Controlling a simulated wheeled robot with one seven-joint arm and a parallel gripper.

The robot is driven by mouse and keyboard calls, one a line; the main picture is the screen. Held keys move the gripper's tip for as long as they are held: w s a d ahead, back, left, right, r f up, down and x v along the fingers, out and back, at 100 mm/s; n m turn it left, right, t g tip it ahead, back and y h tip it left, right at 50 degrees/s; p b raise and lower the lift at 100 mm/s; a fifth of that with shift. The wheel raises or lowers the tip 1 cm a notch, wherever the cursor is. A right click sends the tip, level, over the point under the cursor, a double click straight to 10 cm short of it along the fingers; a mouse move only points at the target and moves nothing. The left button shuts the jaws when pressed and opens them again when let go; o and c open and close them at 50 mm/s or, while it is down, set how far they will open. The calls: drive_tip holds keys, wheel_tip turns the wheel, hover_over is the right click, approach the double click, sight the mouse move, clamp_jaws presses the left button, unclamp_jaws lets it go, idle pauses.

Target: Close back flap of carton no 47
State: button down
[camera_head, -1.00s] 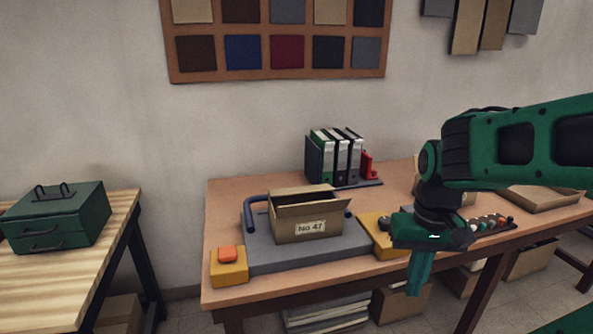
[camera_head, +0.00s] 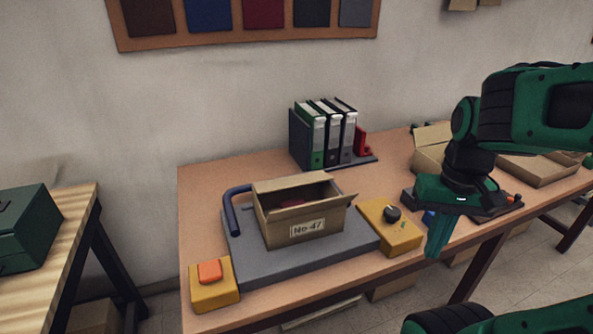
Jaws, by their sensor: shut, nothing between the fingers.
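Carton no 47 (camera_head: 301,229) stands on a grey platform (camera_head: 262,265) on the table, its label facing me. Its back flap (camera_head: 292,183) stands raised along the far edge. The top is open, and something dark red shows inside. A small flap sticks out at the right side. My gripper (camera_head: 437,240) is at the right, apart from the carton, over the table's front edge. Its fingers are together, point down and hold nothing.
A blue curved bar (camera_head: 232,211) rises at the platform's left. A yellow box with an orange button (camera_head: 213,285) is at the left, and a yellow box with a black knob (camera_head: 389,226) at the right. Binders (camera_head: 325,135) stand behind. Another open carton (camera_head: 430,152) is behind my arm.

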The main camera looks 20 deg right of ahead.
drive_tip(key=w+a+r+n+t, duration=0.1)
drive_tip(key=w+a+r+n, duration=0.1)
drive_tip(key=w+r, duration=0.45)
drive_tip(key=w+a+r+n, duration=0.1)
drive_tip(key=w+a+r, duration=0.2)
drive_tip(key=w, duration=0.7)
drive_tip(key=w+a+r+n+t, duration=0.1)
drive_tip(key=w+a+r+n, duration=0.35)
drive_tip(key=w+a, duration=0.8)
drive_tip(key=m, duration=0.2)
hover_over(301, 179)
drive_tip(key=s+a, duration=0.2)
drive_tip(key=shift+n, duration=0.25)
drive_tip(key=f, duration=1)
drive_tip(key=shift+d+f, duration=0.1)
drive_tip(key=shift+d, duration=0.15)
drive_tip(key=shift+s+f, duration=0.15)
drive_tip(key=shift+f, duration=0.5)
drive_tip(key=shift+s+f, duration=0.7)
drive_tip(key=shift+f, duration=0.2)
drive_tip(key=shift+r, duration=0.1)
